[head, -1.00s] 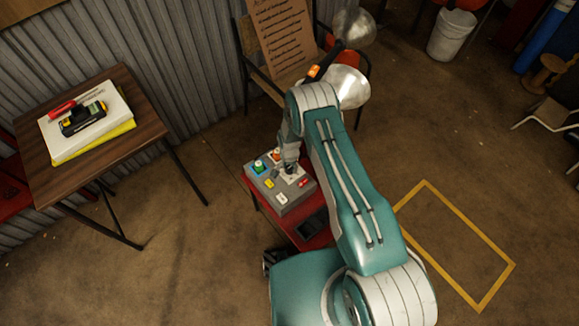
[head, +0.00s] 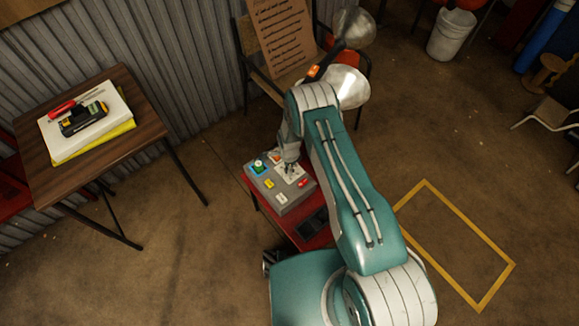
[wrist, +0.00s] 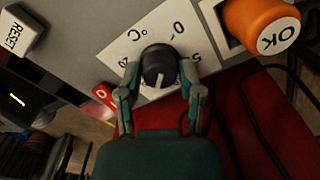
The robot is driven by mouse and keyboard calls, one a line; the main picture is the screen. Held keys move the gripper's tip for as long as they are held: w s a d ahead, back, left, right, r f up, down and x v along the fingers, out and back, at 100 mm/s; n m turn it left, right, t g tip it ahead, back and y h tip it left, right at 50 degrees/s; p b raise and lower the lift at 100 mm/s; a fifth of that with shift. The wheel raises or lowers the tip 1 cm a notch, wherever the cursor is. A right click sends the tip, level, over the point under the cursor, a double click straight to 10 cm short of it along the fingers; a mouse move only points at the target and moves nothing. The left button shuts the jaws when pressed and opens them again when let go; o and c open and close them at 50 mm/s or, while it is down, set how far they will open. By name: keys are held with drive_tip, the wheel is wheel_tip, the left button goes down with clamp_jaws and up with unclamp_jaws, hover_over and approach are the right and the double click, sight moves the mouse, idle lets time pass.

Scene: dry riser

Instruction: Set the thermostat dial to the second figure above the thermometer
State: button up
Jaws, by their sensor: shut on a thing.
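The thermostat dial (wrist: 158,62) is a black knob on a white plate (wrist: 122,48) marked "°C", "0" and "5" in the wrist view. Its pale pointer line faces the bottom of the picture. Other figures are hidden behind my fingers. My gripper (wrist: 160,72) is shut on the dial, one finger on each side. In the head view my gripper (head: 290,167) is over the grey control box (head: 288,205). A black and yellow device with a small display, possibly the thermometer (head: 82,120), lies on the papers at left; I cannot read it.
An orange OK button (wrist: 262,22), a white RESET button (wrist: 20,30) and a red switch (wrist: 103,95) flank the dial. The box sits on a red stand (head: 312,232). A wooden table (head: 150,125) stands at left. A lamp (head: 345,85) stands behind my arm.

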drive_tip(key=shift+a+f+m, duration=0.1)
drive_tip(key=shift+m, duration=1)
drive_tip(key=o, duration=1.1)
drive_tip(key=shift+o, duration=0.2)
wheel_tip(320, 180, up, 12)
drive_tip(key=shift+a, duration=0.1)
